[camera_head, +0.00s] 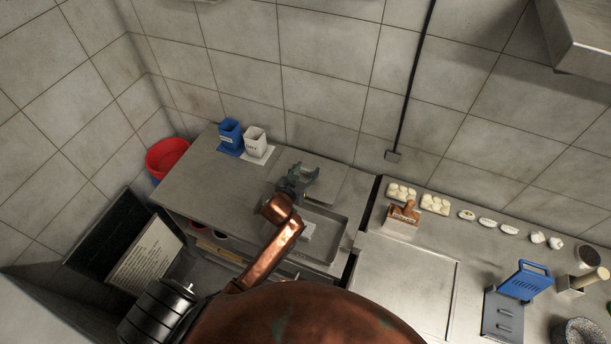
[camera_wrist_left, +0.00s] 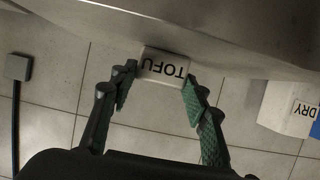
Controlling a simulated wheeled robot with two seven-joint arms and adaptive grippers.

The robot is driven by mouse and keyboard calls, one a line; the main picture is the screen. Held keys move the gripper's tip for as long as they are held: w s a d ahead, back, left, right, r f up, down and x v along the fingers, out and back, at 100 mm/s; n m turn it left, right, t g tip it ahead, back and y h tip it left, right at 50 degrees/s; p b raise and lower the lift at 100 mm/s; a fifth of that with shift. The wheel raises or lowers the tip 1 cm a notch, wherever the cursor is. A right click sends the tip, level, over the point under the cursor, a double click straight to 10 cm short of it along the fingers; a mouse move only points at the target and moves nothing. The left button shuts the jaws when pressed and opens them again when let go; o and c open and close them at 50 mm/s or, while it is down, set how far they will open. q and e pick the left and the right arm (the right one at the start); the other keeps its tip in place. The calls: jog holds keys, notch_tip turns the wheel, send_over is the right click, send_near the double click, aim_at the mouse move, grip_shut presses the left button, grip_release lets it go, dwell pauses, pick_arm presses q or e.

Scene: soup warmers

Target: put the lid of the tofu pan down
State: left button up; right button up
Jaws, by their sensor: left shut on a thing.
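My left gripper (camera_head: 303,174) reaches over the back of the steel counter, behind an open rectangular pan (camera_head: 335,222). In the left wrist view, its green-padded fingers (camera_wrist_left: 157,88) stand on both sides of a white block marked TOFU (camera_wrist_left: 163,68), upside down in that picture. The gripper is shut on this block, which seems to be the lid's handle. A grey metal surface lies against the block; I cannot tell lid from counter there. In the head view the arm and gripper hide most of the lid. My right gripper is not in view.
A blue cup (camera_head: 229,132) and a white cup marked DRY (camera_head: 255,141) stand at the back left of the counter, left of the gripper. The counter's left part is clear. A wooden-handled press (camera_head: 403,214) stands on the right.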

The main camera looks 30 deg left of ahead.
aim_at(306, 174)
pick_arm(q)
notch_tip(306, 174, down, 4)
jog(key=shift+w+a+r+b, duration=0.1)
jog(key=shift+w+r+b, duration=0.05)
jog(key=shift+r+b, duration=0.15)
jog(key=shift+f, duration=0.1)
jog(key=o, duration=1)
jog(key=shift+f, duration=0.1)
jog(key=o, duration=0.4)
jog(key=shift+r, duration=0.25)
jog(key=p+v, duration=0.1)
jog(key=v, duration=1.1)
jog(key=shift+f, duration=0.1)
